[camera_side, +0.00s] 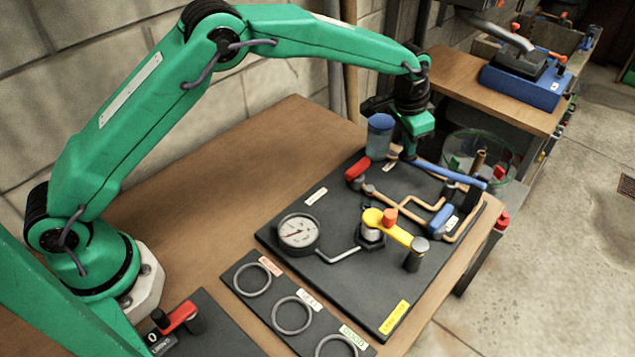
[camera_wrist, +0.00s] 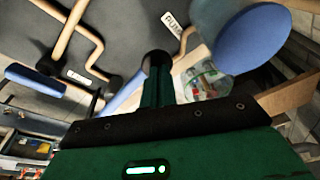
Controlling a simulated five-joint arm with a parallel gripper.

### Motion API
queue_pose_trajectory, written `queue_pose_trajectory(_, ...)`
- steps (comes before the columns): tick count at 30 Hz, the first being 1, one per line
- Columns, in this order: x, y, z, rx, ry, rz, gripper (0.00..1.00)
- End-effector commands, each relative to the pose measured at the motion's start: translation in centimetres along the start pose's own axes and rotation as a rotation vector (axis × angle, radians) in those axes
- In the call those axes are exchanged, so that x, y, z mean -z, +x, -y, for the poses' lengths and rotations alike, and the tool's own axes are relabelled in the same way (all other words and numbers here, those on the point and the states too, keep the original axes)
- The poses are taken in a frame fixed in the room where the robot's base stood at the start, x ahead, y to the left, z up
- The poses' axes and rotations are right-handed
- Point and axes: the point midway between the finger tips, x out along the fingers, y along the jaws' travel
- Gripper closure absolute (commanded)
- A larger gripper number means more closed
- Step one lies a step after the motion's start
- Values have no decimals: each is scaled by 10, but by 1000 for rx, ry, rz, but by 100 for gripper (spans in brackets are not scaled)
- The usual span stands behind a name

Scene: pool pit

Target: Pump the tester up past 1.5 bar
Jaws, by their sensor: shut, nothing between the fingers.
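The tester is a black board (camera_side: 345,285) with copper pipes and a round white gauge (camera_side: 298,230). Its needle shows, but the figures are too small to read. A long blue handle (camera_side: 450,174) runs along the board's far right side; part of a blue bar (camera_wrist: 122,98) shows beside my fingers in the wrist view. A blue-topped cylinder (camera_side: 380,135) stands near the far corner; its blue top (camera_wrist: 255,38) is large in the wrist view. My gripper (camera_side: 408,153) is shut and empty, fingers down, between the cylinder and the handle's near end. I cannot tell whether it touches the handle.
A red lever (camera_side: 358,168), a yellow lever (camera_side: 388,228) and a blue valve lever (camera_side: 442,220) are on the board. A clear bin (camera_side: 470,145) stands behind it. A panel with rings (camera_side: 250,280) lies in front. The wooden bench (camera_side: 290,130) is bare at the back left.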

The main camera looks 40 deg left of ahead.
Motion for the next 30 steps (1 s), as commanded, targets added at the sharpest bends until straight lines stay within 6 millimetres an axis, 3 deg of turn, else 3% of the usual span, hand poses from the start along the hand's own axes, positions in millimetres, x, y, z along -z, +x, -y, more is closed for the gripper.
queue_pose_trajectory(13, 5, -26, 0, 0, 1, 1, 100)
queue_pose_trajectory(30, 6, -28, 0, 0, 1, 0, 100)
